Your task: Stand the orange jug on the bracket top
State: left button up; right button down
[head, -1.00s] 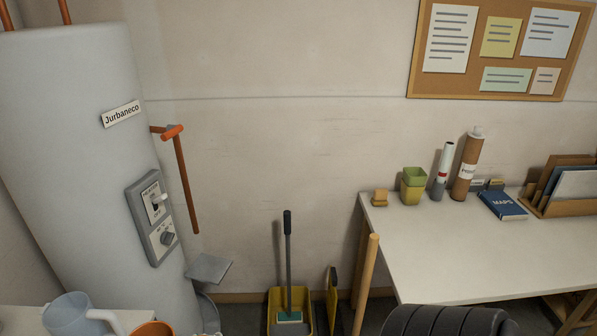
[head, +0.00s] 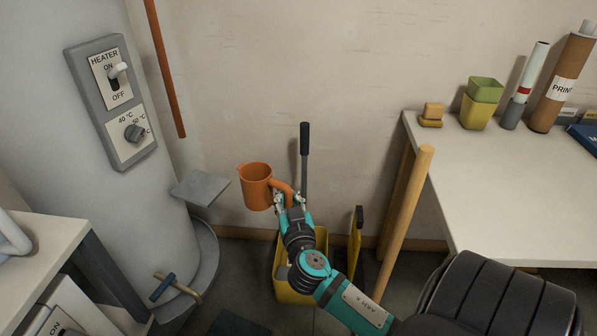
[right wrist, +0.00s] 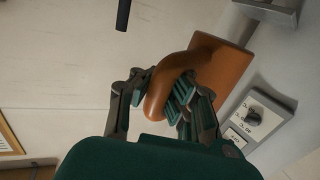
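The orange jug (head: 256,187) hangs upright in the air in the head view, to the right of the bracket. My right gripper (head: 289,203) is shut on its handle. In the right wrist view the jug (right wrist: 222,67) and its handle (right wrist: 163,92) show between the fingers (right wrist: 172,106). The bracket top (head: 200,187) is a small bare grey plate beside the heater tank. The jug is apart from it, with a narrow gap between them in the head view. A grey plate, likely the bracket (right wrist: 270,8), shows at the wrist view's upper right. My left gripper is not in view.
The heater tank (head: 150,215) with its switch panel (head: 112,100) stands left of the bracket. An orange pipe (head: 165,70) runs down above the bracket. A white desk (head: 500,190) is at right.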

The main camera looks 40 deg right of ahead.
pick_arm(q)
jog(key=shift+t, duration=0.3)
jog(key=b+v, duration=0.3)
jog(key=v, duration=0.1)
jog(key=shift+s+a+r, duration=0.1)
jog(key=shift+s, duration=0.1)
pick_arm(e)
jog(key=d+f+m+g+h, duration=0.1)
jog(key=d+f, duration=0.3)
jog(key=f, duration=0.2)
jog(key=shift+w+d+f, duration=0.25)
jog(key=shift+w+d, duration=0.05)
jog(key=shift+w, duration=0.1)
pick_arm(q)
jog(key=shift+b, duration=0.3)
